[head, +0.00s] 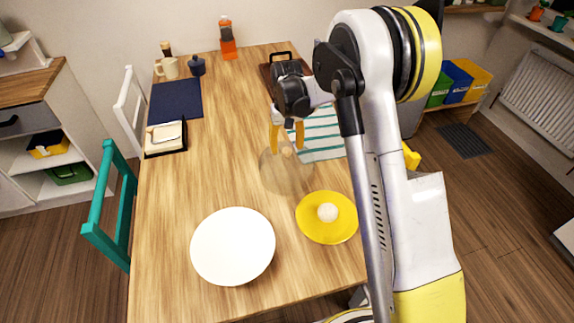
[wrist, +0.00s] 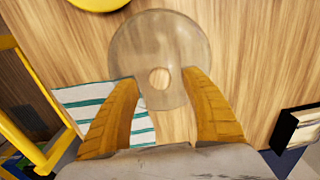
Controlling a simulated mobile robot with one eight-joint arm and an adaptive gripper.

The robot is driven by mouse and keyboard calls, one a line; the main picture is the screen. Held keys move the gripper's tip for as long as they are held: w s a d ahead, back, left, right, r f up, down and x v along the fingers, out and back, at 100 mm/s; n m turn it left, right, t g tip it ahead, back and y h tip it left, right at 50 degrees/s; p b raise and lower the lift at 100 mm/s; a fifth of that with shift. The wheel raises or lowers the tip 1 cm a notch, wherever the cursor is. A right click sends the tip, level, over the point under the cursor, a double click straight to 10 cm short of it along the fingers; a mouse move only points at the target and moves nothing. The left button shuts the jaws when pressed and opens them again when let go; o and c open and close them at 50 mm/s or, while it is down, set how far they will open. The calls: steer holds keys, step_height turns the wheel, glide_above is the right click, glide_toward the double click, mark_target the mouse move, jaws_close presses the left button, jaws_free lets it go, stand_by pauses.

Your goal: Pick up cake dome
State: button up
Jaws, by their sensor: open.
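The cake dome (head: 285,178) is a see-through, faintly brown dome with a small pale knob on top. It stands on the wooden table, beyond the yellow plate. My gripper (head: 287,142) is open, its two orange fingers pointing down over the dome's top. In the wrist view the dome (wrist: 160,38) shows as a round, clear disc, with its knob (wrist: 159,78) between the gripper's fingertips (wrist: 159,76). I cannot tell whether the fingers touch the knob or how far down they reach beside it.
A yellow plate (head: 313,232) with a white ball and a large white plate (head: 232,245) lie nearer. A dark mat (head: 176,100) and napkin holder (head: 165,138) are at left. The table's middle left is clear.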

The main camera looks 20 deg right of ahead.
step_height(320, 180, down, 3)
steer(key=shift+r+b, duration=0.15)
steer(key=shift+b, duration=0.15)
jaws_close()
steer(key=shift+r, duration=0.1)
steer(key=shift+r, duration=0.1)
